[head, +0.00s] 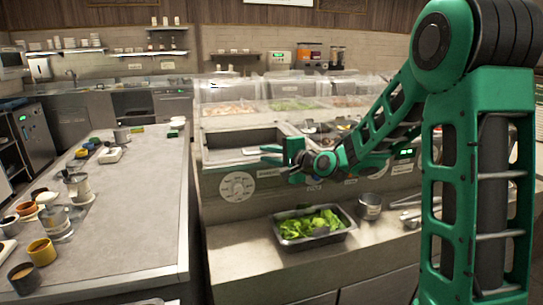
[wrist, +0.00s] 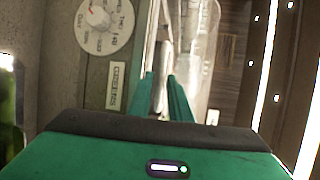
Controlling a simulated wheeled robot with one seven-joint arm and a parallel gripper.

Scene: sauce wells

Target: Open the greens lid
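The greens label (wrist: 117,85) is on the counter's front panel beside a dial (wrist: 97,15) in the wrist view. A grey bar, apparently the lid's handle (wrist: 160,75), runs between my fingers there; a clear, shiny surface lies to its right. In the head view my gripper (head: 264,154) points left at the front rim of a dark rectangular well (head: 238,137). Its two green fingers are apart, with a gap between them. The grey handle (head: 252,151) is at their tips. I cannot tell whether they touch it.
Clear covers (head: 290,87) stand over food wells behind. A tray of leafy greens (head: 277,235) and a metal pot (head: 369,207) are on the lower ledge. A long counter (head: 130,205) with cups and jars is at left, its middle mostly clear.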

